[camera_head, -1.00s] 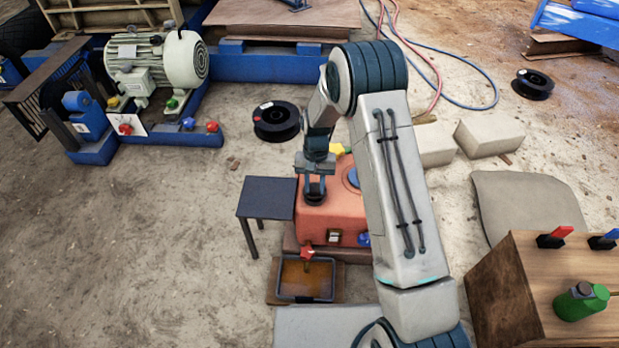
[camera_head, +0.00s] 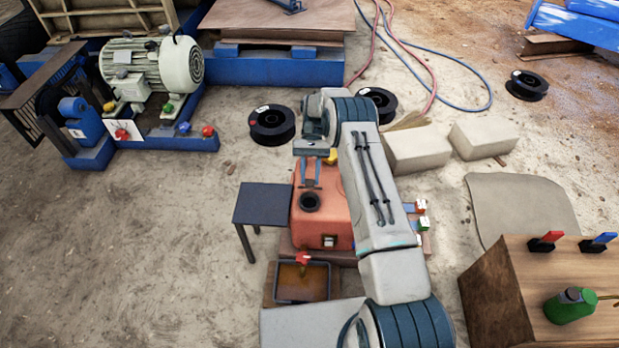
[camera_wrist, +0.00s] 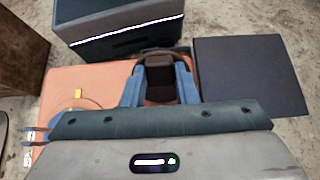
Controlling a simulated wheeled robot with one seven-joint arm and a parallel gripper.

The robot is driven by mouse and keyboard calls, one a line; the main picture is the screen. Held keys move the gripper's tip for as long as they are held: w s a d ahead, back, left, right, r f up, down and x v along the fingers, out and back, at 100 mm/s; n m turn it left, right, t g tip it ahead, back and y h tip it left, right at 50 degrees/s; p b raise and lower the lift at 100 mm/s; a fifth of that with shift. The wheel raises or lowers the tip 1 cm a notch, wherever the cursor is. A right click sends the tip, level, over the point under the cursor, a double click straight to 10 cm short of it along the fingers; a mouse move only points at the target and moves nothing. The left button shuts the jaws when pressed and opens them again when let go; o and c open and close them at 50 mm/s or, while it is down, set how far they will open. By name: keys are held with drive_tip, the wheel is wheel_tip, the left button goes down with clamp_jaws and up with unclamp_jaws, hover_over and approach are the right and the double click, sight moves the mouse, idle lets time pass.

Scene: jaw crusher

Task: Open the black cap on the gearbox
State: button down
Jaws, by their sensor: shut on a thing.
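The red-orange gearbox (camera_head: 335,222) stands right of a small dark table in the head view; my arm covers part of it. On its left part is a black round fitting (camera_head: 310,201) with a dark centre. My gripper (camera_head: 310,184) is just behind this fitting, fingers pointing down. In the wrist view my gripper (camera_wrist: 160,92) has its two blue fingers closed around the black cap (camera_wrist: 160,76). The gearbox also shows in the wrist view (camera_wrist: 70,98). The fingertips are partly hidden there, and I cannot tell how far the cap is tilted or lifted.
The dark table (camera_head: 263,204) stands close to the gearbox's left. A tray (camera_head: 302,283) lies in front, below a red valve handle (camera_head: 303,258). A wooden box (camera_head: 490,290) with a green can (camera_head: 570,305) is at the right. Open floor lies left.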

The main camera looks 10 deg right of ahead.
drive_tip(key=shift+w+g, duration=0.3)
drive_tip(key=shift+g, duration=0.2)
drive_tip(key=shift+w, duration=0.15)
drive_tip(key=c, duration=1.1)
unclamp_jaws()
drive_tip(key=s+d+r+p, duration=0.1)
drive_tip(key=d+r+p, duration=0.1)
drive_tip(key=d+r, duration=0.1)
drive_tip(key=s+d+r+p, duration=0.2)
drive_tip(key=d+r, duration=0.2)
drive_tip(key=s+d+r+p, duration=0.2)
drive_tip(key=d+r, duration=0.1)
drive_tip(key=r, duration=0.1)
drive_tip(key=shift+d, duration=0.4)
